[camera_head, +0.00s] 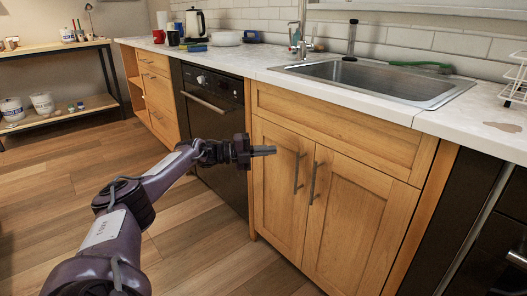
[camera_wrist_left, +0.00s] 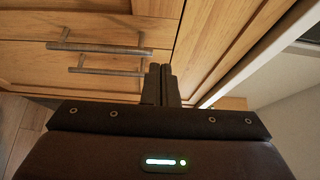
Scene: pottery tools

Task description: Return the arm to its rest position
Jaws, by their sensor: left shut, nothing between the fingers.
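My left arm reaches in from the lower left in the head view. Its gripper (camera_head: 262,151) is shut and empty, held in the air in front of the wooden sink cabinet (camera_head: 355,195). In the left wrist view the two fingers (camera_wrist_left: 160,84) lie together with nothing between them. The cabinet door handles (camera_wrist_left: 100,48) show beyond the fingers in the wrist view, to the left and apart from them. My right gripper is not in view.
The counter with a steel sink (camera_head: 375,82) runs along the right. A dark oven (camera_head: 212,130) is left of the cabinet. A kettle (camera_head: 195,22) and mugs stand on the far counter. A shelf (camera_head: 60,115) with pots is at far left. The wooden floor (camera_head: 60,200) is clear.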

